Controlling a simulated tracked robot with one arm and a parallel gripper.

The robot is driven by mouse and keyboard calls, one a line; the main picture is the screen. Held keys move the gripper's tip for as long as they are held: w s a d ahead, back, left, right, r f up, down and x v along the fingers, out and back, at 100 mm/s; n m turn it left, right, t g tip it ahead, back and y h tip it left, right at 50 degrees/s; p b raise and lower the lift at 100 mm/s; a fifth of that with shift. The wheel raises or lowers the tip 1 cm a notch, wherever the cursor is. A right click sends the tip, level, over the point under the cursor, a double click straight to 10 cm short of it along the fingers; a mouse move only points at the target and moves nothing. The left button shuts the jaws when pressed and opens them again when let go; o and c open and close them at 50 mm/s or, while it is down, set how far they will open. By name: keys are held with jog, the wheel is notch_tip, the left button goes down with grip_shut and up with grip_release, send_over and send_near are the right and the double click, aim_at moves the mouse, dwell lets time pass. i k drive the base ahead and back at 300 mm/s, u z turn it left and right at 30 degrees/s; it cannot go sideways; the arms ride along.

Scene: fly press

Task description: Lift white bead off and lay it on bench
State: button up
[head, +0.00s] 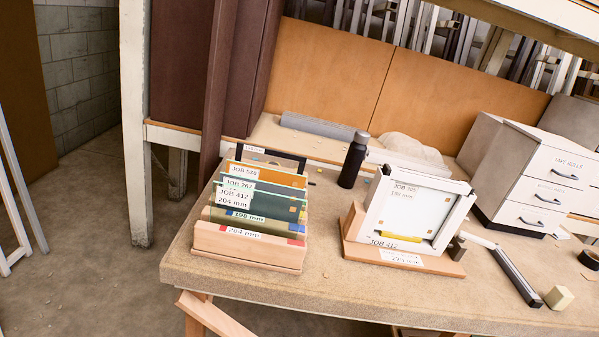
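A small white frame (457,216) stands tilted back on a wooden stand (452,267) on the bench (330,263). White strips run along its top and right side; I cannot tell which one is the white bead, or whether it is loose. Inside the frame is a pale panel (418,213) with a job label and small orange squares. A yellow piece (402,240) lies along the panel's lower edge. Labels on the stand read JOB 412 and what looks like 225 mm. My gripper is not in view.
A wooden rack (247,252) of labelled coloured boards stands at the left. A black bottle (353,160) is behind. A dark-and-white tool (515,276), a pale block (558,297) and white drawers (540,180) are at the right. Bare bench shows in front and between rack and stand.

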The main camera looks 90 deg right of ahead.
aim_at(395, 172)
jog(key=z, duration=2.95)
jog(key=k, duration=0.85)
jog(key=i, duration=0.85)
jog(key=u, duration=0.05)
